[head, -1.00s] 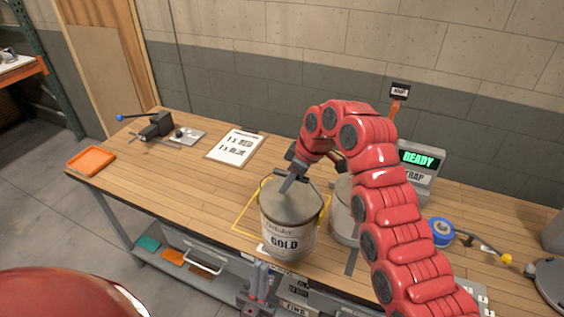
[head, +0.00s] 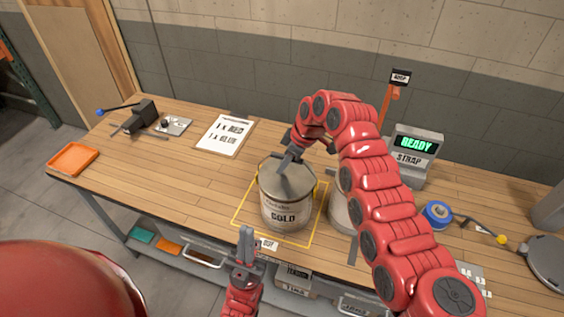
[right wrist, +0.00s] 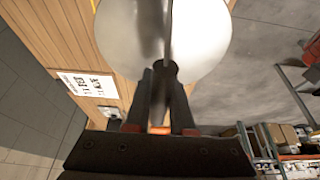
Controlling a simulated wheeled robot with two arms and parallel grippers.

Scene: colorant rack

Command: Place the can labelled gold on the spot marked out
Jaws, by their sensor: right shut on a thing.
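The can labelled GOLD (head: 284,213) is grey with a pale label and stands upright within the yellow outline (head: 319,217) on the bench, as seen in the head view. I cannot tell whether its base touches the wood. My right gripper (head: 289,163) is shut on the can's top, at what looks like its handle. The right wrist view shows the can's pale round top (right wrist: 206,38) just past the fingers (right wrist: 163,85). My left gripper (head: 246,238) is in front of the bench edge, apart from the can; its finger gap is unclear.
Another can (head: 341,212) stands just right of the gold one, partly hidden by my right arm. A READY display (head: 415,145), blue tape roll (head: 437,213), printed sheet (head: 224,135) and orange tray (head: 73,159) are on the bench. The wood left of the outline is clear.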

